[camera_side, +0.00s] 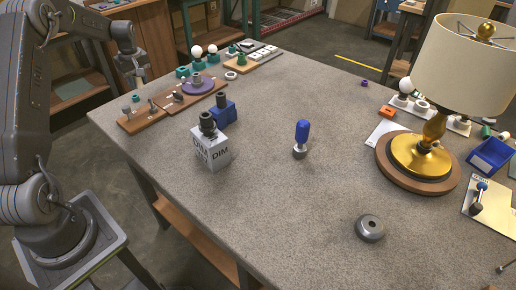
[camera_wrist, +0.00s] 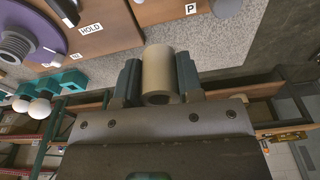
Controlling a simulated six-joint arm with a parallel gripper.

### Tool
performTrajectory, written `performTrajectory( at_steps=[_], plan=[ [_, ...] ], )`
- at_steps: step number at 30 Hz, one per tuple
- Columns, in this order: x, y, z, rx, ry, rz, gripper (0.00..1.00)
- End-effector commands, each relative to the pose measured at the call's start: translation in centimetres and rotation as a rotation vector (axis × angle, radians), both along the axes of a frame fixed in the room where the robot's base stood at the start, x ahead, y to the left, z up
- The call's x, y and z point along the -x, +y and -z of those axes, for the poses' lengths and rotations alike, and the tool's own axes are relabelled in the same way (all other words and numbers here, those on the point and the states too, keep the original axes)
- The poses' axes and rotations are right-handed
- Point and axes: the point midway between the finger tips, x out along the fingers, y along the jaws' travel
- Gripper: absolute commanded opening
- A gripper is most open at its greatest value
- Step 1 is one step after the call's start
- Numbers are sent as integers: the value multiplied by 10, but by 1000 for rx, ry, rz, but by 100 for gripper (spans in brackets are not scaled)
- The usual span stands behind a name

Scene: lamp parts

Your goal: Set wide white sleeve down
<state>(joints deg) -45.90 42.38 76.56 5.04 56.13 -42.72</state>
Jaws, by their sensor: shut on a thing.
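A wide cream-white sleeve (camera_wrist: 157,76), a short hollow tube, sits between the two dark fingers of my gripper (camera_wrist: 158,80) in the wrist view. The fingers press on its left and right sides, and its open end faces the camera. The sleeve is too small or hidden to make out there. I cannot tell whether its far end touches anything.
Wooden boards (camera_side: 143,117) with small metal parts and a purple disc (camera_side: 198,86) lie close to my gripper. A grey DIM box (camera_side: 212,150), a blue-handled tool (camera_side: 302,134) and a lamp (camera_side: 430,130) stand further right. The front of the grey table (camera_side: 290,210) is mostly clear.

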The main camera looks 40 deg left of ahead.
Motion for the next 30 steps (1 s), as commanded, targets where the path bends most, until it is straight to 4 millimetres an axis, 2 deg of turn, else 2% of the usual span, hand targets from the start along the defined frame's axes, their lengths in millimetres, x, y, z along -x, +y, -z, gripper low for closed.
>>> performTrajectory(
  at_steps=[1,3,9,15,18,21,26,30],
  plan=[
    [-16,-26,-2,0,-1,87,11],
    [-33,-59,-3,0,-1,197,11],
    [-68,-158,-5,1,-2,521,11],
    [-79,-254,-7,-1,-2,830,11],
    [-79,-290,-8,-3,-2,949,11],
    [-77,-316,-8,-5,-4,1036,11],
    [-75,-338,-6,-5,-4,1105,11],
    [-82,-358,6,-4,-1,1116,11]
  ],
)
